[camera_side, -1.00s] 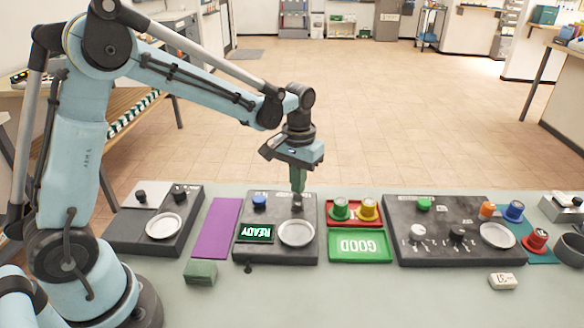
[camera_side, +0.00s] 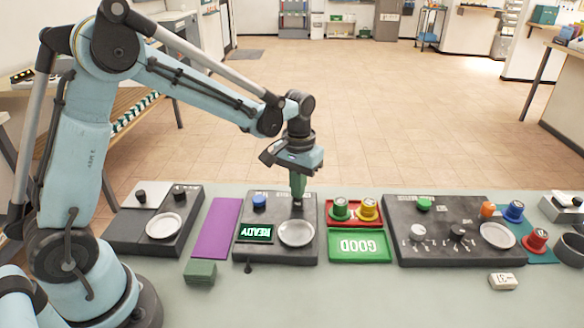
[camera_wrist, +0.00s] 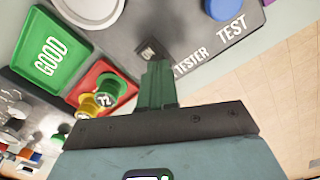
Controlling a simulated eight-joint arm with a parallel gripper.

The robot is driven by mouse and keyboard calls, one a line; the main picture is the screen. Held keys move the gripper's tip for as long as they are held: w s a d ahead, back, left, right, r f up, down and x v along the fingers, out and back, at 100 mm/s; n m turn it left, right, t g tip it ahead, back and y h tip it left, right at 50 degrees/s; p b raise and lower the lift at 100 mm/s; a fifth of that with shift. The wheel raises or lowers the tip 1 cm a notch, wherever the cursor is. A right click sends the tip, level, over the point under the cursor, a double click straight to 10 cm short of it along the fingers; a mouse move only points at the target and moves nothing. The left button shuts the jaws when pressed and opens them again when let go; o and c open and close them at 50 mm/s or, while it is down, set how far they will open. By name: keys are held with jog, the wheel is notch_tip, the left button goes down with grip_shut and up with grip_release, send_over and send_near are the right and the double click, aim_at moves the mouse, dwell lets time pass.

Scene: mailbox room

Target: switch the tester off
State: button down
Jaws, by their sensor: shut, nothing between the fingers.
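The tester (camera_side: 255,218) is a dark box in the middle of the table.
A green GOOD tray (camera_side: 360,246) and a red tray (camera_side: 354,222) with green and yellow pieces stand right of the tester. A purple mat (camera_side: 213,228) and another dark box (camera_side: 130,226) lie left. A dark knob panel (camera_side: 420,246) is further right.

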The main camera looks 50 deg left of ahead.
jog(key=shift+f, duration=0.2)
jog(key=shift+r, duration=3.5)
jog(key=s+d+r+m+t, duration=0.1)
jog(key=s+r+m+t, duration=0.1)
jog(key=s+t, duration=0.5)
jog(key=shift+s+r+m, duration=0.4)
jog(key=shift+s+m, duration=0.1)
jog(key=shift+s, duration=2.9)
